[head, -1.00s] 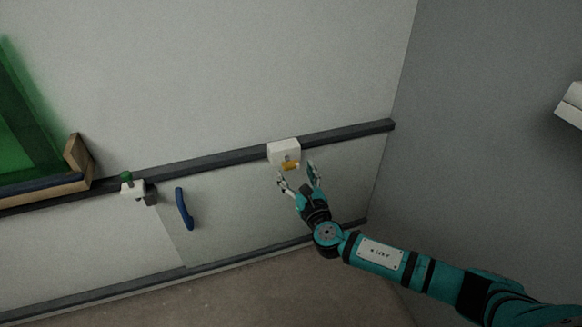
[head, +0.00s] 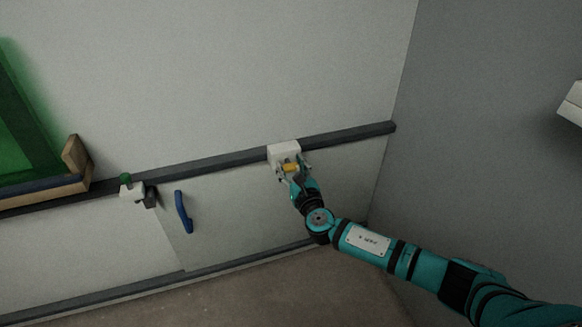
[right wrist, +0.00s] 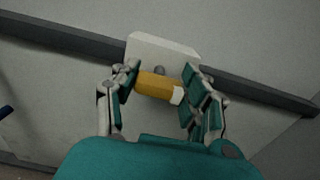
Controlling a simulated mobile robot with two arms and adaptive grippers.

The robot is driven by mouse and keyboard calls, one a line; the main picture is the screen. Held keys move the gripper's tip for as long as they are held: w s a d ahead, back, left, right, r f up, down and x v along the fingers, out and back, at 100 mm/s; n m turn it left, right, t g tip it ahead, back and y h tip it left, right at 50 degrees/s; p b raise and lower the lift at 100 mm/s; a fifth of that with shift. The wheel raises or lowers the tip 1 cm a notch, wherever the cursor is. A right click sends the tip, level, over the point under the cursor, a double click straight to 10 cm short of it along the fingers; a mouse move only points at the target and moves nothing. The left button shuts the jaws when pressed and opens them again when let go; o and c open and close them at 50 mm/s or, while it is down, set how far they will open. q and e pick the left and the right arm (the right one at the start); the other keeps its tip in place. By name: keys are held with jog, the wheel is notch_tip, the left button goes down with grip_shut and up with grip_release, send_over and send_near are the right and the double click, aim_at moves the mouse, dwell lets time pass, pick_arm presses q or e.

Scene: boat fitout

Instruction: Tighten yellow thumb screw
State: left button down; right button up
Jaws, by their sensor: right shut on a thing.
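The yellow thumb screw (head: 291,168) sits at the front of a white block (head: 284,148) on the dark wall rail. In the right wrist view the thumb screw (right wrist: 156,86) is a yellow-orange cylinder with a pale right end, lying across between the fingers. The white block (right wrist: 162,48) shows behind it. My right gripper (head: 292,173) is at the thumb screw, and in the right wrist view its two fingers (right wrist: 160,88) are shut on it from both sides. My left gripper is not in view.
A dark rail (head: 345,138) runs along the wall. To the left are a white clamp with a green knob (head: 126,178), a blue handle (head: 184,210) on the lower panel, and a wooden tray edge (head: 78,160). A grey wall (head: 480,130) stands to the right.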

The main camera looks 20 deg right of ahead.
jog(key=shift+c, duration=1)
